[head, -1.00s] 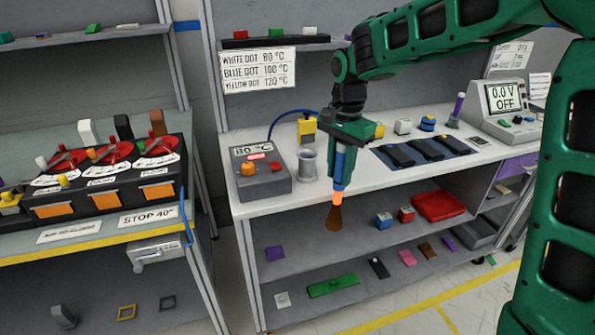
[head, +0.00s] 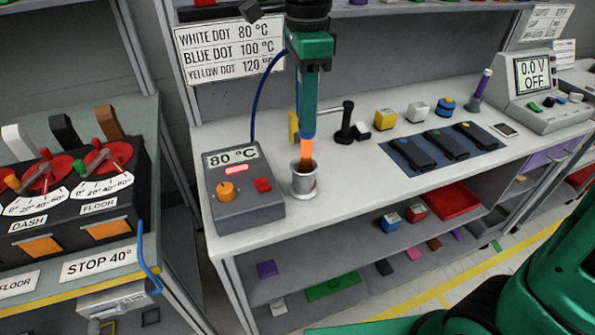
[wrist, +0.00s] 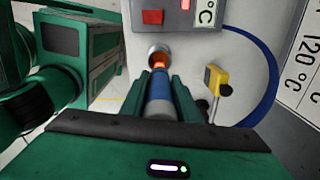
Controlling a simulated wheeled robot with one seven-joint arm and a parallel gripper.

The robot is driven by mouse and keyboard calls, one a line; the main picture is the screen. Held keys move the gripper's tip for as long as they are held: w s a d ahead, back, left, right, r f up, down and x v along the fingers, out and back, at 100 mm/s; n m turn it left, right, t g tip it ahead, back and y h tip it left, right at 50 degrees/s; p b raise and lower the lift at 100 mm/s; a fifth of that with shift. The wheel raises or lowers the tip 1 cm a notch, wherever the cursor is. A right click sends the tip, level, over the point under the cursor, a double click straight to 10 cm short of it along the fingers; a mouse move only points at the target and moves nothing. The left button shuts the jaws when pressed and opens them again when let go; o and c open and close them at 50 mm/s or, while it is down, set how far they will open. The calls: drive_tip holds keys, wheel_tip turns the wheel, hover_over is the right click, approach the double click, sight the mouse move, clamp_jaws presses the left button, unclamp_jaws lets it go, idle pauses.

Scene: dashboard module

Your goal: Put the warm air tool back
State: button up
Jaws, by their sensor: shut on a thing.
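The warm air tool (head: 308,124) has a blue body and a glowing orange nozzle. It is held upright, nozzle down, by my gripper (head: 308,100). In the wrist view the blue tool (wrist: 159,95) lies between the two green fingers of my gripper (wrist: 160,92), which is shut on it. The nozzle is at the mouth of a grey metal cup (head: 304,186) on the bench; how deep it reaches is hard to tell. The cup (wrist: 157,50) also shows beyond the nozzle in the wrist view. The grey control box (head: 244,212), reading 80 °C, stands left of the cup.
A blue hose (head: 257,95) rises behind the control box. A black stand (head: 346,125) and a yellow block (head: 385,120) are to the right of the cup. A dark mat (head: 410,162) with several black devices lies farther right. The bench front (head: 340,195) is clear.

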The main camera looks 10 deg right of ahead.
sight(302, 136)
drive_tip(key=f, duration=0.6)
drive_tip(key=shift+w+a+f, duration=0.1)
drive_tip(key=shift+a+f, duration=0.05)
drive_tip(key=shift+a, duration=0.05)
drive_tip(key=shift+f, duration=1.75)
drive_tip(key=shift+f, duration=0.15)
drive_tip(key=o, duration=1)
drive_tip(key=shift+o, duration=0.2)
wheel_tip(302, 136, up, 12)
drive_tip(key=shift+r, duration=0.15)
